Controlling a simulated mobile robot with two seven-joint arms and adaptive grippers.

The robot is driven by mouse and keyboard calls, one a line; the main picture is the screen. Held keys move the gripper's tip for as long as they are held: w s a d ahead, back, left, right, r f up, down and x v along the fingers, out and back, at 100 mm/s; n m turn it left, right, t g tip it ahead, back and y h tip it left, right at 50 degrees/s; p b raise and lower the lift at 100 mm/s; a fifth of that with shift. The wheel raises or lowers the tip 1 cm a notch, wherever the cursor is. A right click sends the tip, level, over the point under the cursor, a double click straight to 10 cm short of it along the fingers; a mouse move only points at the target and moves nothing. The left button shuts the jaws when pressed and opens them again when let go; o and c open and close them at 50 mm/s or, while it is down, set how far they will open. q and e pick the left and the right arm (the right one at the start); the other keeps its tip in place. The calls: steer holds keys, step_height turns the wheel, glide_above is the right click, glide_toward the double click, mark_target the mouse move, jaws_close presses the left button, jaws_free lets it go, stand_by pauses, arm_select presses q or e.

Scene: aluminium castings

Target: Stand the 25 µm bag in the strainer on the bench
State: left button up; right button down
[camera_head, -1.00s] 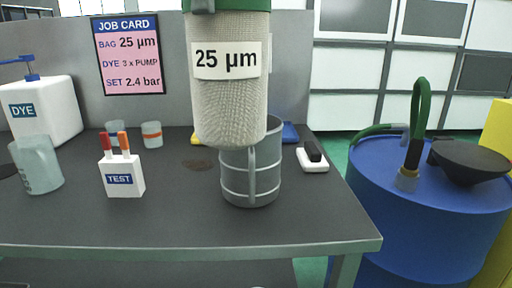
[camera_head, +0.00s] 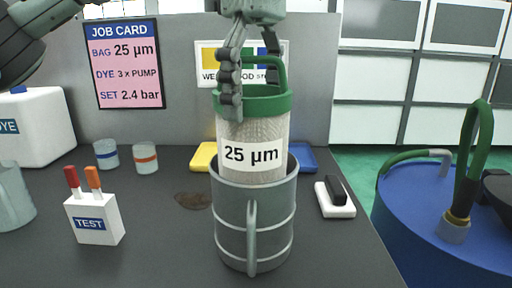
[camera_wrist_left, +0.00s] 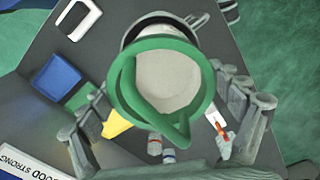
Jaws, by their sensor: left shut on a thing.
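The 25 µm bag (camera_head: 256,150) is a pale mesh cylinder with a green collar and handle. It is upright, its lower part inside the grey strainer (camera_head: 232,229) and hidden by its wall. The label and collar show above the rim. My left gripper (camera_head: 248,82) comes down from above, shut on the bag at its green top. In the left wrist view the green collar (camera_wrist_left: 117,85) lies between the fingers, with the strainer rim (camera_wrist_left: 128,34) partly showing behind it. Whether the bag touches the strainer's bottom is hidden. My right gripper is not in view.
A white TEST box (camera_head: 96,220), two small cups and a white DYE container (camera_head: 40,125) stand to the left. A white block with a black top (camera_head: 335,198) lies right of the strainer. Yellow and blue trays lie behind. A blue drum (camera_head: 425,220) stands beyond the bench edge.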

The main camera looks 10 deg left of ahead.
mark_target(256, 63)
arm_select(q)
steer(key=shift+f, duration=3.7)
steer(key=o, duration=1.5)
step_height(256, 63, up, 12)
steer(key=shift+r, duration=0.1)
